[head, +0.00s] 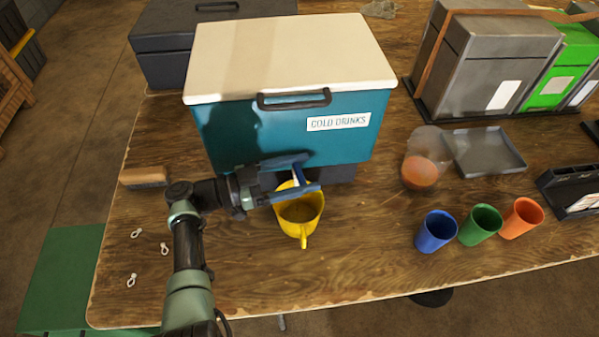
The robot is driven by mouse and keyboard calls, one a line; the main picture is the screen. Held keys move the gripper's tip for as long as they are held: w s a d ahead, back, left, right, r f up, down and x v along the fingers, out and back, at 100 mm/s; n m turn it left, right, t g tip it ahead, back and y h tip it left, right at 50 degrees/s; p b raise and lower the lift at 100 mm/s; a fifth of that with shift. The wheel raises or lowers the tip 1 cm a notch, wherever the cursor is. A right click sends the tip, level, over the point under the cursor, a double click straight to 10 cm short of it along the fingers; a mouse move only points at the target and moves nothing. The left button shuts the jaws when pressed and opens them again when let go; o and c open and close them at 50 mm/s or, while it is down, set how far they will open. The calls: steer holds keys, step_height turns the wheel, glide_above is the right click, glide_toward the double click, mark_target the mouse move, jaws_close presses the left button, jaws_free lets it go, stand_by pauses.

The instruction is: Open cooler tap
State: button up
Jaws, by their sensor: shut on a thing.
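The teal cooler (260,125) with a cream lid stands at the back of the wooden table and bears a "COLD DRINKS" label. My gripper (298,177) reaches in from the left at the cooler's lower front. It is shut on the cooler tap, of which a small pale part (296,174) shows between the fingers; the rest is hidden. A yellow jug (302,222) stands on the table below the tap, its handle toward the front and its rim partly covered by my gripper. I cannot tell whether any liquid runs.
Blue (435,232), green (480,225) and orange (522,218) cups stand at the front right. Behind them are a clear pitcher (424,165) with orange liquid and a grey tray (487,151). A brush (144,177) lies at the left edge.

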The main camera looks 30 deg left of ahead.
steer(key=shift+w+r, duration=0.1)
steer(key=shift+r, duration=0.15)
steer(key=o, duration=1.2)
steer(key=shift+o, duration=0.2)
steer(key=shift+f, duration=0.1)
steer(key=shift+s+a+f, duration=0.1)
steer(key=shift+s+a, duration=0.05)
steer(key=shift+s, duration=0.05)
steer(key=b+v, duration=0.3)
steer(key=v, duration=0.9)
steer(key=shift+s, duration=0.25)
steer(key=shift+a, duration=0.15)
